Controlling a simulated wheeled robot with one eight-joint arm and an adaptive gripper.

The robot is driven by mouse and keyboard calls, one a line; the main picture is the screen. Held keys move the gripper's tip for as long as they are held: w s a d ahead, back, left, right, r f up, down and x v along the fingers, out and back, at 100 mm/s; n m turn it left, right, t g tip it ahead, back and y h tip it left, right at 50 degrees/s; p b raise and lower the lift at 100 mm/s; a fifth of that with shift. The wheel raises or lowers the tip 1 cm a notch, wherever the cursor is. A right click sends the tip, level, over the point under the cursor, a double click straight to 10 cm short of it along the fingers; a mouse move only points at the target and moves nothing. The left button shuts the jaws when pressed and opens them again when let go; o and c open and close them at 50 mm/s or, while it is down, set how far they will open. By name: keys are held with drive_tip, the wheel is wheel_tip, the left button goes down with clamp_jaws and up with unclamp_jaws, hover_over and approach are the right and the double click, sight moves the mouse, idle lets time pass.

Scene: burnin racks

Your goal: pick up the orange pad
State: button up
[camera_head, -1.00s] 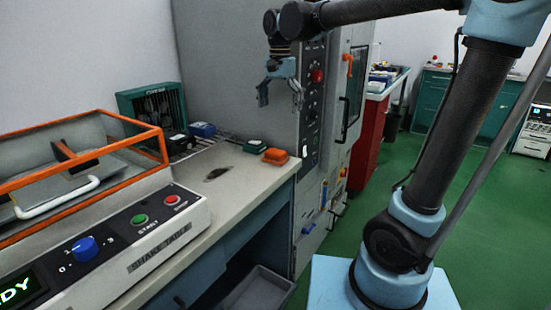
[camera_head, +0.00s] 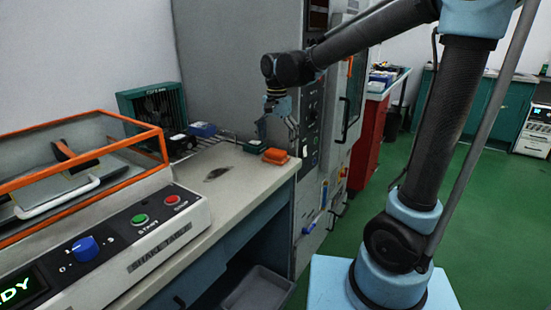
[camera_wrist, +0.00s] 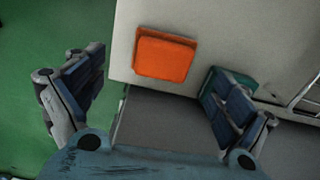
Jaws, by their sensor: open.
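The orange pad (camera_head: 275,156) lies flat on the bench near its right front corner. In the wrist view the orange pad (camera_wrist: 164,56) lies ahead of and between the two fingers, apart from both. My gripper (camera_head: 277,132) is open and empty, pointing down above the pad. In the wrist view my gripper (camera_wrist: 155,105) has its fingers spread wide. A green pad (camera_head: 252,146) lies just left of the orange one; in the wrist view the green pad (camera_wrist: 222,88) is partly hidden behind the right finger.
A shake table (camera_head: 150,235) with an orange-framed cover stands at left. A tall grey cabinet (camera_head: 240,60) rises behind the pads. A blue item (camera_head: 203,129) and a green fan unit (camera_head: 155,108) stand farther back.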

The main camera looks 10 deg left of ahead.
sight(276, 151)
drive_tip(key=shift+w+a+f, duration=0.1)
drive_tip(key=shift+f, duration=1.25)
drive_tip(key=shift+a+f, duration=0.1)
drive_tip(key=shift+f, duration=1.2)
drive_tip(key=c, duration=1)
